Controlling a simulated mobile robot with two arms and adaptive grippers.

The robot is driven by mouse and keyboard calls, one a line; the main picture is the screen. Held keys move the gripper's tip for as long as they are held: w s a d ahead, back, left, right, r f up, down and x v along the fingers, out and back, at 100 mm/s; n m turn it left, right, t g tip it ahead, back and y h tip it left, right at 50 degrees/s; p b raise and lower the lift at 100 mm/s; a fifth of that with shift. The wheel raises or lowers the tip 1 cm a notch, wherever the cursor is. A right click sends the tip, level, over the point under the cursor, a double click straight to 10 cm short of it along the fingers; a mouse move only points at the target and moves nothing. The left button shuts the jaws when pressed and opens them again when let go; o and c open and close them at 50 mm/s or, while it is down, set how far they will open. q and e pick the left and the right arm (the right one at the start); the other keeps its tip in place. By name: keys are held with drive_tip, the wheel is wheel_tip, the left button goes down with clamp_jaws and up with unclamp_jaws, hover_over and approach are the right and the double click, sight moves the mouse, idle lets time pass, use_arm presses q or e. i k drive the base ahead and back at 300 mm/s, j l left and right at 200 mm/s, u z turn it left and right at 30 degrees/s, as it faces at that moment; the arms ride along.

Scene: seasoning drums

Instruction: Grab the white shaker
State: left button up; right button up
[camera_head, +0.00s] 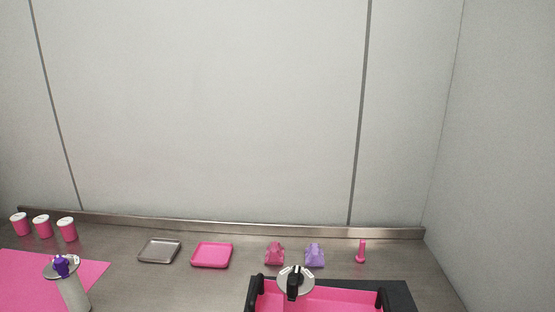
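An off-white, greyish cylinder (75,294) stands at the lower left, by the right edge of a pink mat. It has a round metal top (70,271) with a purple knob-like piece (61,265) on it. It is the only whitish upright body that I see, and it looks like the white shaker. The picture's bottom edge is close to its foot. I cannot make out my left or right gripper anywhere in the head view.
Pink cups with white lids (67,230) stand at the far left, behind the pink mat (22,280). A grey tray (159,251), a pink tray (212,256), pink (275,254) and purple (315,256) pieces and a small pink upright item (361,252) line the back. A black-edged pink bin (345,297) is in front.

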sight(72, 290)
drive_tip(key=i+j+u, duration=0.15)
drive_tip(key=u, duration=1.35)
